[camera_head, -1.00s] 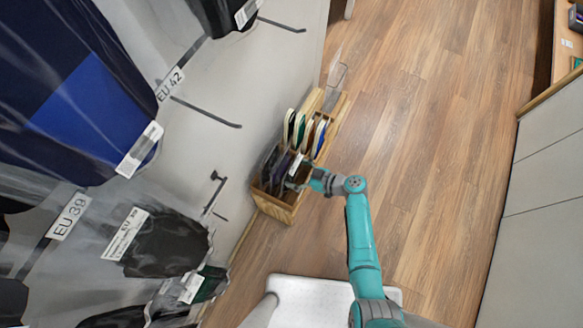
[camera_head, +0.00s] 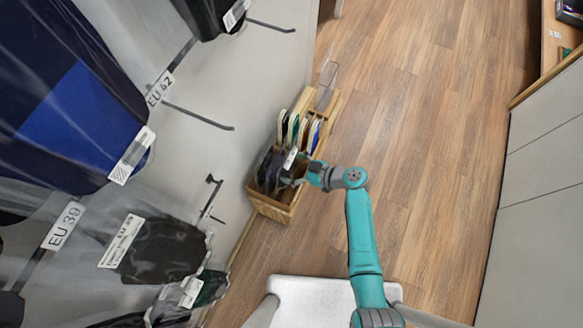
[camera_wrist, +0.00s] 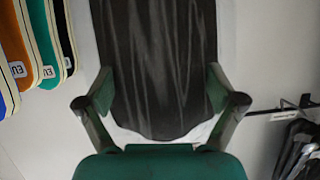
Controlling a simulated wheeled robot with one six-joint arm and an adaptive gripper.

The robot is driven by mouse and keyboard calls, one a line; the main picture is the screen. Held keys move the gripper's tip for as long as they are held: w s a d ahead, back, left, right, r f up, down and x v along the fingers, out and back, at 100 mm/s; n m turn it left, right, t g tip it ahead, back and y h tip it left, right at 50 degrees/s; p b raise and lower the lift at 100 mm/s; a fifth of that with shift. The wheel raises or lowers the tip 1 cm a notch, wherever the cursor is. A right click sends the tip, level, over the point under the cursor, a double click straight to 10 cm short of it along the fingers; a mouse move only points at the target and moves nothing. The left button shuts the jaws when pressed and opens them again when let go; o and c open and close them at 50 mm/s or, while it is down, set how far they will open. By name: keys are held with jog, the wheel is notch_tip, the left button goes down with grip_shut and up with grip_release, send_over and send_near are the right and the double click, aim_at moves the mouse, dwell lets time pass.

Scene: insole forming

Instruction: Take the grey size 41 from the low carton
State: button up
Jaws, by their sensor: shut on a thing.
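The low wooden carton (camera_head: 272,209) stands on the floor against the wall in the head view. My gripper (camera_head: 298,178) is at its near right side, over the opening. In the wrist view my gripper (camera_wrist: 160,112) is shut on a dark grey insole (camera_wrist: 160,65) in a clear bag, its rounded end between the two fingers. In the head view the dark insole (camera_head: 272,168) shows at the carton's top, with a white label beside it. Its size marking cannot be read. How far it is clear of the carton cannot be told.
Several coloured insoles (camera_wrist: 45,35) stand upright at upper left in the wrist view, also behind the carton's front part in the head view. Hooks with hanging bags (camera_head: 160,245) line the wall at left. The wooden floor (camera_head: 430,150) at right is clear.

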aim_at(293, 160)
notch_tip(293, 160, up, 7)
jog(key=shift+f, duration=0.15)
jog(key=s+d, duration=0.2)
jog(key=d, duration=0.6)
jog(key=s+d, duration=0.3)
jog(key=d, duration=0.6)
jog(key=shift+s+f, duration=0.25)
jog(key=shift+d, duration=0.1)
